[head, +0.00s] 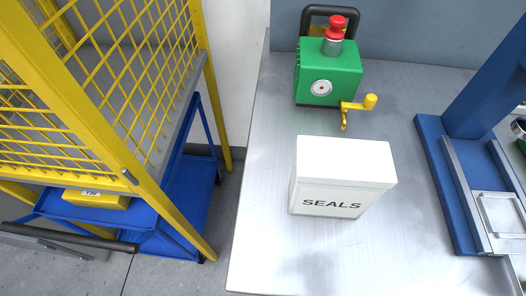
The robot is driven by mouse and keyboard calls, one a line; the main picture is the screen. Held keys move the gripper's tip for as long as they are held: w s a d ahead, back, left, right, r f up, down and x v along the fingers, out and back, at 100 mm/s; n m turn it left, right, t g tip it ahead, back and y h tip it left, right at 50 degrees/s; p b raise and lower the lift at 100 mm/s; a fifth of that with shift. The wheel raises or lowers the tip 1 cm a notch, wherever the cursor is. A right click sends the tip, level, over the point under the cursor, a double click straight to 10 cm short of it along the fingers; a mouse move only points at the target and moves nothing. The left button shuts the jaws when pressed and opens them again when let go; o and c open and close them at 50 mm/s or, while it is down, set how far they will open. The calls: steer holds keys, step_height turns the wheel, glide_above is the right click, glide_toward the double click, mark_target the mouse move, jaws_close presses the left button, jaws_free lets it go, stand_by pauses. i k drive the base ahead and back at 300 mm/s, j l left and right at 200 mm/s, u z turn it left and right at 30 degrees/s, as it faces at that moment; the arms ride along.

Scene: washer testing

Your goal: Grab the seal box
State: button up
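The seal box (341,179) is a white box with a flat lid and the word SEALS in dark letters on its front face. It stands upright on the grey metal table (262,235), a little right of the middle in the head view. Nothing touches it. My gripper does not show in this view.
A green device (328,78) with a red knob and yellow crank (357,108) stands behind the box. A blue frame (446,185) stands to the right. A yellow mesh cage (120,60) and blue cart (180,205) are left. The table is clear beside and before the box.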

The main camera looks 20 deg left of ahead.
mark_target(331, 176)
steer(key=i+u, duration=0.15)
steer(key=u, duration=0.15)
steer(key=i+u, duration=0.15)
steer(key=u, duration=0.15)
steer(key=l+u, duration=0.15)
steer(key=k+l, duration=0.05)
steer(key=l, duration=0.05)
